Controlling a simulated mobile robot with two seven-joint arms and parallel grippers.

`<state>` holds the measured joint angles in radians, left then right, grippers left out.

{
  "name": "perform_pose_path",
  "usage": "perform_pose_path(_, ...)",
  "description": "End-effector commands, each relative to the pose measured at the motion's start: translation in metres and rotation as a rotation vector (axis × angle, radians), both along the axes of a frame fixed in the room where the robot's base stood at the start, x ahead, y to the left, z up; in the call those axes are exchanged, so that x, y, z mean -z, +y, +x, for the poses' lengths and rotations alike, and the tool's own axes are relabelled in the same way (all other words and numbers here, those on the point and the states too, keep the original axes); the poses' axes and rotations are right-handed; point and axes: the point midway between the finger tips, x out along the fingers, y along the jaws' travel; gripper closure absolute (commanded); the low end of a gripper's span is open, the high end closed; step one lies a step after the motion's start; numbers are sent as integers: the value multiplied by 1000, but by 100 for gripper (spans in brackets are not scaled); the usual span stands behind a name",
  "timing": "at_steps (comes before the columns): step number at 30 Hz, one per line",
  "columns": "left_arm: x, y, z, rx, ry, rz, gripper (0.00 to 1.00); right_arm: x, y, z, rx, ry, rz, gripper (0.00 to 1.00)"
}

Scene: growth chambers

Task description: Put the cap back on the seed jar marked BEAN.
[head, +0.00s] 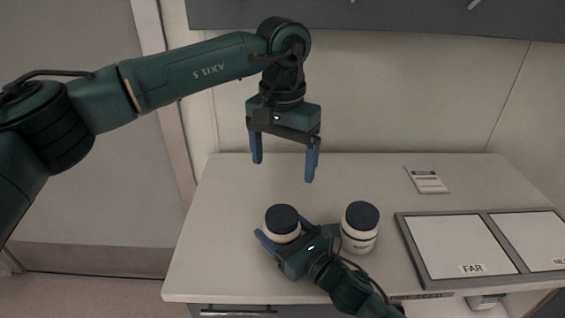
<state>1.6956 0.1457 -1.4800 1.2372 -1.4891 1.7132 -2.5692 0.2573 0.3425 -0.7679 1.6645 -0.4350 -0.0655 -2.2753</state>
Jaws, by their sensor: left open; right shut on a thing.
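A white jar (281,237) with a dark blue cap (282,217) on its top stands on the bench at the front. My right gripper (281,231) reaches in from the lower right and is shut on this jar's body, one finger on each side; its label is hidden. A second white jar (358,240) with a dark cap (361,215) stands just to the right; the print on its label is too small to read. My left gripper (284,170) is open and empty, pointing down above and behind the held jar.
A grey-framed tray (411,251) with two white panels, one marked FAR, lies at the right. A small white card or device (427,180) lies at the back right. The bench (215,225) is clear at the left and back. A dark cabinet (390,14) hangs above.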

Motion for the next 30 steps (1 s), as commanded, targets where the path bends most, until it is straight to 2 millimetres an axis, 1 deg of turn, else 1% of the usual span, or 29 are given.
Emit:
perform_pose_path(2,0,0,0,0,0,0,15,1,0,0,0,2,-1,94)
perform_pose_path(3,0,0,0,0,0,0,15,1,0,0,0,2,-1,29)
perform_pose_path(12,1,0,0,0,0,0,15,0,0,0,0,1,-1,5)
perform_pose_path(19,1,0,0,0,0,0,15,0,-1,-1,0,1,-1,5)
perform_pose_path(22,1,0,0,0,0,0,15,1,-5,-5,1,1,-1,5)
perform_pose_path(26,3,0,0,0,0,0,15,2,-18,-21,0,2,-2,5)
perform_pose_path(30,6,0,0,0,0,0,15,3,-38,-46,0,2,-3,5)
